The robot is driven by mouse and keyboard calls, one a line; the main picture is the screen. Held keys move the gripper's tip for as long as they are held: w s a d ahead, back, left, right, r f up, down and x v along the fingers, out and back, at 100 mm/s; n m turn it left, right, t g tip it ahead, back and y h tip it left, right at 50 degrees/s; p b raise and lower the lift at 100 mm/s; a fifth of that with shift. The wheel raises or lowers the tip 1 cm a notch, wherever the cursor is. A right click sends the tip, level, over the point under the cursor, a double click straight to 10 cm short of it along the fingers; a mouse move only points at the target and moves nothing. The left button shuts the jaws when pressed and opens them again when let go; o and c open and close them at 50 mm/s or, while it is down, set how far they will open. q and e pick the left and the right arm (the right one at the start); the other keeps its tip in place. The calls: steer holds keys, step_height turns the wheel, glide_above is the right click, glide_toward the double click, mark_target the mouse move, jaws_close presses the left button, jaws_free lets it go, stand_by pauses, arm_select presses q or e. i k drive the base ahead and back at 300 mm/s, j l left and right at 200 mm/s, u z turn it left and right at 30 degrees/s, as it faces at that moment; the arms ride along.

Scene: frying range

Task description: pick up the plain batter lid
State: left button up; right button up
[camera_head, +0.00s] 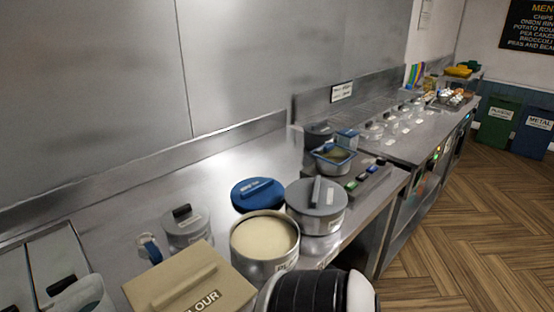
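A blue round lid (258,194) with a raised bar handle and small pale lettering lies on the steel counter. It is just behind an open steel pot (265,242) filled with cream-coloured batter. The lettering is too small to tell which lid is the plain batter one. Neither gripper is in view. A black ribbed and white part of mine shows at the bottom edge, in front of the open pot.
A tan flour box (190,283) stands left of the open pot, with a small grey lidded pot (186,228) behind it. A blue-rimmed container (333,157) is farther right. The steel wall (240,70) rises behind the counter.

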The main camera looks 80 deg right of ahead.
mark_target(257, 193)
steer(key=z, duration=2.3)
steer(key=l+u, duration=0.1)
steer(key=u, duration=0.3)
